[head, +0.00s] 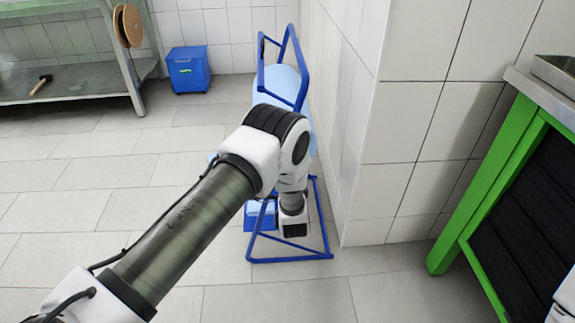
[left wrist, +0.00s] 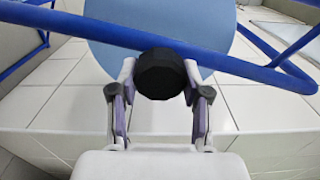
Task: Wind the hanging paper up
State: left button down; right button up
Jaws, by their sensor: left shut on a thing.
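A paper roll stand with a blue tube frame (head: 290,259) stands on the floor by the tiled wall corner. Its light-blue paper roll (head: 283,84) shows at the top, partly behind my left arm. In the left wrist view the roll's round light-blue face (left wrist: 160,30) fills the upper middle, behind a blue bar (left wrist: 65,27). My left gripper (left wrist: 159,80) is shut on a black round knob (left wrist: 160,74) in front of that face. I cannot clearly see the hanging paper. My right gripper is not in view.
A blue bin (head: 187,73) stands at the back wall, beside a metal shelf table (head: 75,88) with a hammer (head: 41,86) and a brown reel (head: 132,26). A green-framed bench (head: 475,195) is at the right. The tiled floor (head: 110,180) left of the stand is clear.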

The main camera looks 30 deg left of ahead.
pick_arm(q)
jog(key=shift+m, duration=1)
jog(key=c, duration=0.5)
grip_release()
jog(key=v, duration=1.2)
jog(key=shift+s, duration=0.1)
jog(key=shift+a+f, duration=0.1)
jog(key=shift+a, duration=0.05)
